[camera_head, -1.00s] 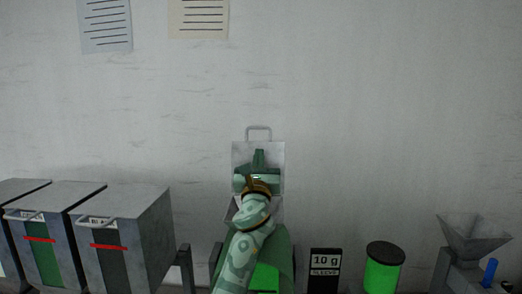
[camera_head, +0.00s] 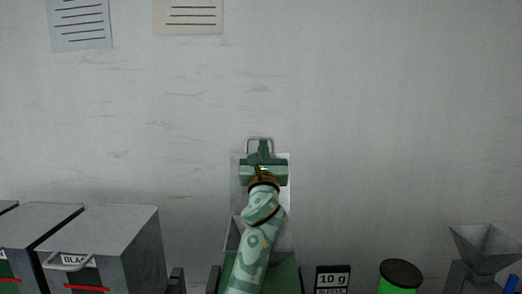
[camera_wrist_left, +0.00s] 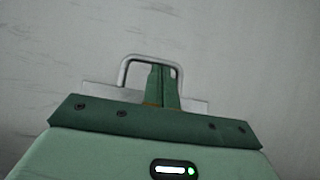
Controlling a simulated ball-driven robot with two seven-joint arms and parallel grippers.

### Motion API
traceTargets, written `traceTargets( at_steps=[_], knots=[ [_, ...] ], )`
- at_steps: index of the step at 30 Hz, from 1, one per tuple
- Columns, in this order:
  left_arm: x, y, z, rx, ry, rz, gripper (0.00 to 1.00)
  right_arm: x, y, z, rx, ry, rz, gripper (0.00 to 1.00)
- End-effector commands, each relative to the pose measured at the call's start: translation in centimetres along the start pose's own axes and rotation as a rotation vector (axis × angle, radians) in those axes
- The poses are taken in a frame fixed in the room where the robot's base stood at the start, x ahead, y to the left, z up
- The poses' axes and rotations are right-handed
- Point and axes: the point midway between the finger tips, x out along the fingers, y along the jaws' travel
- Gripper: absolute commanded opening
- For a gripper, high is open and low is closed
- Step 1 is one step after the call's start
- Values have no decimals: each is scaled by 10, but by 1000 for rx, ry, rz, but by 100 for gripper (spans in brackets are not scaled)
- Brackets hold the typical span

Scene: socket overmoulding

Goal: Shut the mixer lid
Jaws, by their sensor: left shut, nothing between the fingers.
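The mixer (camera_head: 290,272) is a green machine at the bottom centre of the head view, partly hidden by my left arm. Its pale grey lid (camera_head: 237,195) stands raised, nearly upright, against the wall side, with a metal loop handle (camera_head: 248,146) on its top edge. My left gripper (camera_head: 265,147) is shut and empty in front of the lid, its fingertips overlapping the handle in the picture. In the left wrist view the shut fingers (camera_wrist_left: 163,85) appear within the outline of the handle (camera_wrist_left: 124,70); whether they touch it I cannot tell. My right gripper is not in view.
Grey bins (camera_head: 120,235) with handles and red lines stand at the left. A "10 g" sign (camera_head: 333,279), a green container with a black top (camera_head: 400,274) and a grey hopper (camera_head: 486,245) are at the right. The wall behind carries two sheets.

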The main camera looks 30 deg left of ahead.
Motion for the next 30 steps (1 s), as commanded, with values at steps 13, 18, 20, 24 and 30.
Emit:
traceTargets(
  at_steps=[13,18,20,24,30],
  knots=[
    [5,2,16,-6,-32,1,0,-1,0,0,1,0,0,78],
    [5,2,16,-5,-32,1,0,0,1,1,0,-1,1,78],
    [5,2,17,-5,-32,1,0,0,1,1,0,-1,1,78],
    [5,2,17,-5,-33,1,0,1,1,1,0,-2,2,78],
    [5,2,17,-7,-32,0,0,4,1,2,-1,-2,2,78]
  ],
)
